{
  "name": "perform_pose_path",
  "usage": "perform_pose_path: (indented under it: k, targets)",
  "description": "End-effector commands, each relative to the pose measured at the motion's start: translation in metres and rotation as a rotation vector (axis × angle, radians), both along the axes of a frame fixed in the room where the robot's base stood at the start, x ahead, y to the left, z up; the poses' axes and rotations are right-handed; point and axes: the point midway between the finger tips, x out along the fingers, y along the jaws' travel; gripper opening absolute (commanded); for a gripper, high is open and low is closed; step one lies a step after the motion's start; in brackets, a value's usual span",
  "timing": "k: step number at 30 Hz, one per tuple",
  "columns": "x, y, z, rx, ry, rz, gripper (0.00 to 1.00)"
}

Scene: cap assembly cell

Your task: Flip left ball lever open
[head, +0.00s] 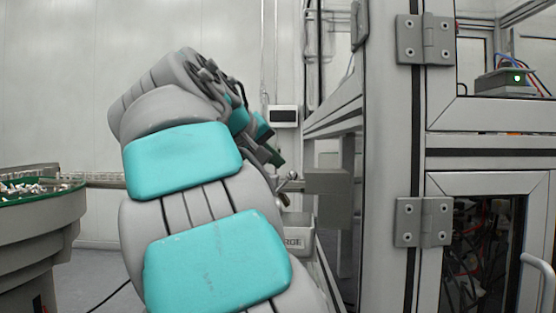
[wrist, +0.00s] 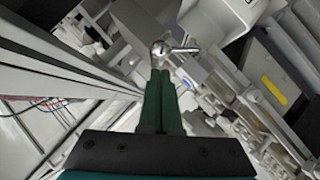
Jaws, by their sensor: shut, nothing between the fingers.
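The ball lever, a shiny metal ball (wrist: 159,49) with a short rod pointing right, shows at the top middle of the wrist view. My gripper (wrist: 159,74) has dark green fingers pressed together, with nothing between them. The fingertips point at the ball and end right beside it; I cannot tell whether they touch. In the head view my gripper (head: 275,158) is partly hidden behind my arm, and a small shiny ball (head: 292,175) shows just past its tips. I cannot tell from these views how far the lever is turned.
A grey box (head: 328,198) stands right of the ball, with a white bin (head: 299,232) below it. The cabinet frame (head: 386,160) closes off the right side. A round feeder bowl (head: 40,205) with a green rim stands at the left.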

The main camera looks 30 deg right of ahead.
Motion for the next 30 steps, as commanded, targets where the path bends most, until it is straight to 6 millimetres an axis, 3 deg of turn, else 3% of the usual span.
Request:
perform_pose_path:
  k: [3, 15, 30]
  targets:
    - [-0.003, 0.014, 0.025, -0.003, -0.003, 0.003, 0.0]
    - [-0.032, 0.075, 0.048, -0.003, -0.003, 0.003, 0.0]
    - [-0.042, 0.096, 0.058, -0.004, -0.002, 0.003, 0.0]
